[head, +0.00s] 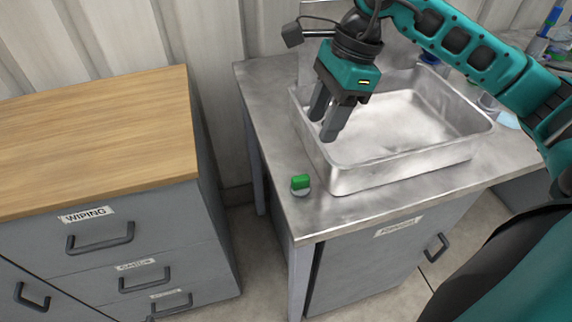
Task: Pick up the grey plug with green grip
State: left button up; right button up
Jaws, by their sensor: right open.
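The grey plug with green grip (300,184) sits on the metal counter near its front left corner, beside the sink basin. Its green grip points up and its grey base shows below. My right gripper (322,130) comes in from the upper right and points down over the left wall of the basin. It is open and empty, above and behind the plug, apart from it. My left gripper does not show.
A metal sink basin (345,179) with raised walls takes up most of the counter (262,100). A wooden-topped drawer cabinet (95,125) stands to the left across a gap. Bottles (540,40) stand at the far right. The counter strip around the plug is clear.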

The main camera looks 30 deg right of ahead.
send_over(302, 177)
jog(key=d, duration=0.2)
notch_tip(302, 177, down, 7)
jog(key=shift+w, duration=0.15)
jog(key=shift+x, duration=2.75)
jog(key=shift+s+a, duration=0.15)
jog(key=shift+s, duration=0.2)
jog(key=shift+c, duration=0.3)
jog(key=shift+r, duration=0.1)
grip_shut()
